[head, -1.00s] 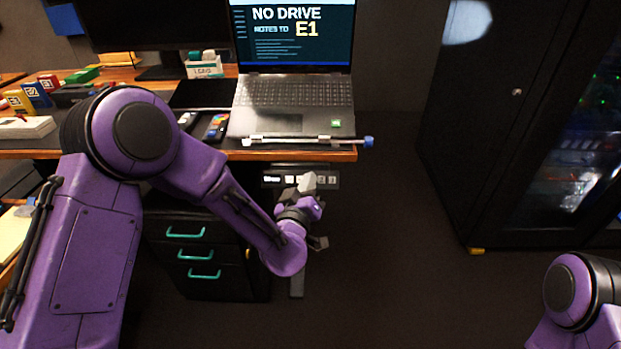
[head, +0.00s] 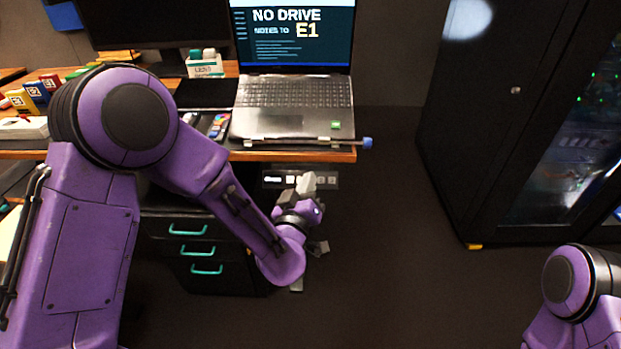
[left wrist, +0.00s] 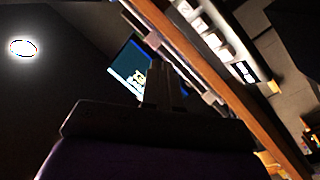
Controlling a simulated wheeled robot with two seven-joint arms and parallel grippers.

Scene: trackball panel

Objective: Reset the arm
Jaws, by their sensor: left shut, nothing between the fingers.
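My purple left arm comes in from the left and bends down in front of the desk. Its grey left gripper (head: 306,184) is shut and empty, below the desk's front edge. It overlaps a dark panel with white labels (head: 272,180) under the desktop and hides part of it. I cannot tell whether they touch. In the left wrist view the shut dark fingers (left wrist: 162,85) point up the picture, and the labelled panel (left wrist: 212,40) shows beyond the wooden edge. Only a purple joint of my right arm shows at the lower right of the head view; its gripper is out of view.
The wooden desk edge (head: 300,155) runs just above the left gripper. An open laptop (head: 290,92) stands on the desk, with a rod (head: 310,142) in front. A drawer unit (head: 195,270) stands beneath. A dark cabinet (head: 470,120) is at right. The floor between is clear.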

